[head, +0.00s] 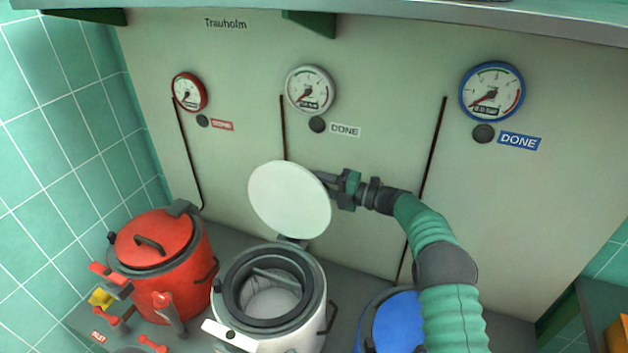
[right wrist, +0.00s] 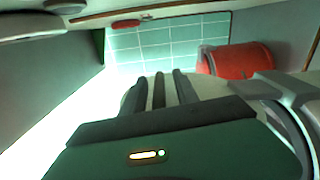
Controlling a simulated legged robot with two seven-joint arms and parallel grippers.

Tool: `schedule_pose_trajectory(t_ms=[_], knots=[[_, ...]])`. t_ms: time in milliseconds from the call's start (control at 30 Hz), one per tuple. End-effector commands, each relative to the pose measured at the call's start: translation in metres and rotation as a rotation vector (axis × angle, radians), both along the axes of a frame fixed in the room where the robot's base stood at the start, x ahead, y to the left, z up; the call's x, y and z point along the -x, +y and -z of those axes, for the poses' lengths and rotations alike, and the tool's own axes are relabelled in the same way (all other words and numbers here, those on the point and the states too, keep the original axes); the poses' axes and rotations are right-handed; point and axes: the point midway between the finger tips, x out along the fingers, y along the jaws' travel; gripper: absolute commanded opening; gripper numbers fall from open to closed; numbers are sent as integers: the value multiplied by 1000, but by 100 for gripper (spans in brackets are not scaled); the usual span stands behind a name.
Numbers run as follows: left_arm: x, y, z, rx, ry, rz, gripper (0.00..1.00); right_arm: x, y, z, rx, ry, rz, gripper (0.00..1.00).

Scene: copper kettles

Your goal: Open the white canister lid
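The white canister (head: 312,325) stands in the middle of the head view with its mouth uncovered, showing a dark ring and a pale inside. Its round white lid (head: 288,200) is swung up, standing steeply on the hinge at the back rim. My right gripper (head: 326,180) is at the lid's upper right edge, its fingertips partly hidden by the lid. In the right wrist view, the dark fingers of my right gripper (right wrist: 159,90) lie in front of a pale surface, probably the lid; their gap is unclear. My left gripper is in neither view.
A closed red canister (head: 175,265) stands on the left, and a blue one (head: 392,322) on the right is partly behind my right arm. A panel (head: 390,130) with red, white and blue-rimmed gauges rises behind. A green tiled wall (head: 60,150) bounds the left.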

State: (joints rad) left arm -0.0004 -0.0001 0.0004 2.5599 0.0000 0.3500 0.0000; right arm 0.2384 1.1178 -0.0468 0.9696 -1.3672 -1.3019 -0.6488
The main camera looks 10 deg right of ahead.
Motion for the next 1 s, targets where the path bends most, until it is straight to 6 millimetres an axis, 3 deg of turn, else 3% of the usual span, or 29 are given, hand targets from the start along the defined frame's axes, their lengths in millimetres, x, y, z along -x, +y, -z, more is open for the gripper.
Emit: schedule_pose_trajectory(t_ms=[233,500,1000], knots=[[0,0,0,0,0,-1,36,-1,-2,1,-3,0,1,36],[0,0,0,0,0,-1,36,-1,-3,2,-3,2,1,1],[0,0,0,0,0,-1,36,-1,-3,5,-1,7,0,0]])
